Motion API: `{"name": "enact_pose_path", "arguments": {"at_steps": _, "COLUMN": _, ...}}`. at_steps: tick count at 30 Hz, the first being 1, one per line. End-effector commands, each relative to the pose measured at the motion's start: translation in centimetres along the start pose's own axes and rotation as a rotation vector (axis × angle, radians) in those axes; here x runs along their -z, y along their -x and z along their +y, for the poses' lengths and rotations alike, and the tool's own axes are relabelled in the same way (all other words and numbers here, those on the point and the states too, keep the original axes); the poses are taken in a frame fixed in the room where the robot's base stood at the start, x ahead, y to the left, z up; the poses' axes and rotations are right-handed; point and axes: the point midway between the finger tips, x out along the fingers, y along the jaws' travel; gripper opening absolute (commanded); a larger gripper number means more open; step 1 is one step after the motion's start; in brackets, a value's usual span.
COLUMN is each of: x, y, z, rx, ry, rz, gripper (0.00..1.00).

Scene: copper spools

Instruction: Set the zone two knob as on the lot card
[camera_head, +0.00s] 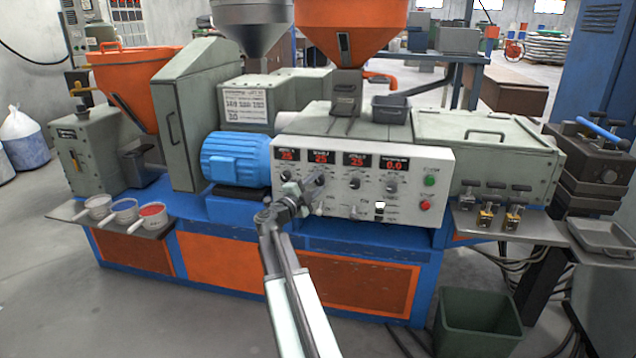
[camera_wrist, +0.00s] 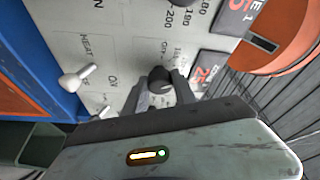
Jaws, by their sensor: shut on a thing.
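The zone two knob (camera_wrist: 160,78) is dark and round, on the white control panel (camera_head: 415,165) below the second red display (camera_head: 321,157). My gripper (camera_head: 312,187) reaches the panel there. In the wrist view its two fingers (camera_wrist: 160,92) stand on either side of the knob, shut on it. The knob's pointer and most of its dial marks are hidden by the fingers. A white card (camera_head: 244,103) with rows of dark figures, seemingly the lot card, is on the grey housing above the blue motor; its figures are too small to read surely.
Another knob (camera_wrist: 186,2) with marks near 180 to 200 is close by. A pale toggle lever (camera_wrist: 78,78) sticks out beside my gripper. Further knobs (camera_head: 355,183) and green and red buttons (camera_head: 425,204) lie to the right. The blue motor (camera_head: 235,160) juts out left.

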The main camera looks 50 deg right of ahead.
Motion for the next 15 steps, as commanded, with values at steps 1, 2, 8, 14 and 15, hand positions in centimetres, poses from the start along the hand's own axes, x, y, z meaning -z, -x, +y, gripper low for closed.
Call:
{"name": "enact_pose_path", "arguments": {"at_steps": 1, "x": -0.2, "y": 0.17, "z": -0.05, "rx": 0.001, "ry": -0.001, "rz": -0.005, "gripper": 0.0}}
{"name": "enact_pose_path", "arguments": {"at_steps": 2, "x": -0.2, "y": 0.17, "z": -0.05, "rx": 0.001, "ry": 0.0, "rz": -0.005, "gripper": 0.0}}
{"name": "enact_pose_path", "arguments": {"at_steps": 8, "x": -0.2, "y": 0.17, "z": -0.04, "rx": 0.001, "ry": 0.0, "rz": -0.005, "gripper": 0.54}}
{"name": "enact_pose_path", "arguments": {"at_steps": 14, "x": -0.1, "y": 0.09, "z": -0.02, "rx": 0.001, "ry": 0.0, "rz": -0.002, "gripper": 0.54}}
{"name": "enact_pose_path", "arguments": {"at_steps": 15, "x": -0.09, "y": 0.08, "z": -0.01, "rx": 0.0, "ry": 0.0, "rz": -0.002, "gripper": 0.54}}
